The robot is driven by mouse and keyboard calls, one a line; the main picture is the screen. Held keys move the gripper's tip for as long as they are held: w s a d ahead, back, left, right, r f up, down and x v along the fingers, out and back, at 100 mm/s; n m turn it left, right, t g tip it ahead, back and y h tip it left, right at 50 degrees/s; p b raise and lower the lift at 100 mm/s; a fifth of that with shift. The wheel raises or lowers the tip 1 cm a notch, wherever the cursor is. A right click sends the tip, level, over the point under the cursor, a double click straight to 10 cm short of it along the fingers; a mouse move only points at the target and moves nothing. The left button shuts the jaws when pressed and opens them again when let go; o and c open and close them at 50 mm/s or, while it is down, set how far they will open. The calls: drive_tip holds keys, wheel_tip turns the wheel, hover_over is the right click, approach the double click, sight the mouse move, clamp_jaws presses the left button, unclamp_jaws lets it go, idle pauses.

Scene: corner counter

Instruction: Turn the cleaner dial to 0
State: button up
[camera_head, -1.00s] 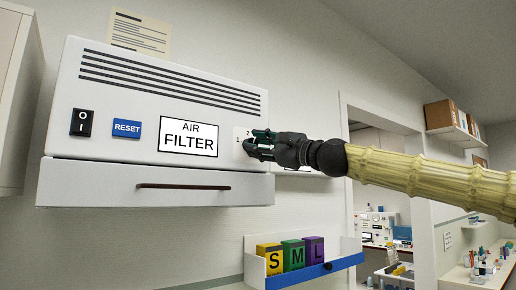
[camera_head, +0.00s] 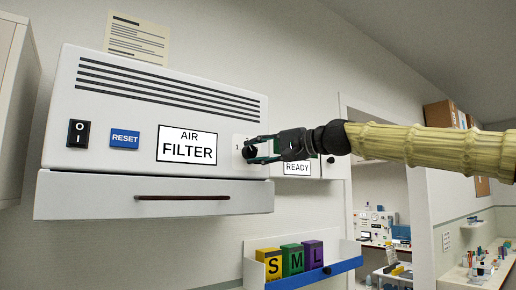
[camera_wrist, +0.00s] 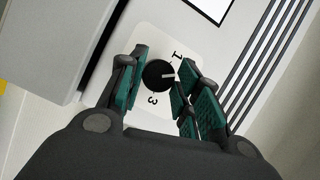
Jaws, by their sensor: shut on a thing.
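The cleaner is a white box labelled AIR FILTER (camera_head: 215,108) on the wall. Its black dial (camera_head: 249,152) sits on a pale plate right of the label. In the wrist view the dial (camera_wrist: 154,77) has a white mark pointing right, below the printed 1 and toward a finger. A 3 shows below the dial; the 0 is not visible. My gripper (camera_head: 256,150) reaches in from the right, with its dark green fingers on either side of the dial. In the wrist view my gripper (camera_wrist: 160,82) is shut on the dial, one finger to each side.
A power switch (camera_head: 78,133) and a blue RESET button (camera_head: 125,139) are on the left of the front. A drawer with a dark handle (camera_head: 182,198) is underneath. A READY box (camera_head: 297,168) is behind my gripper. S, M and L blocks stand on a shelf (camera_head: 320,273) below.

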drive_tip(key=shift+d+r+n, duration=0.1)
drive_tip(key=shift+r+n, duration=0.25)
drive_tip(key=shift+n, duration=0.15)
drive_tip(key=shift+h, duration=0.4)
drive_tip(key=o, duration=0.8)
drive_tip(key=shift+w, duration=0.1)
drive_tip(key=shift+o, duration=1.2)
drive_tip(key=shift+f, duration=0.2)
drive_tip(key=v, duration=1.1)
drive_tip(key=shift+d, duration=0.4)
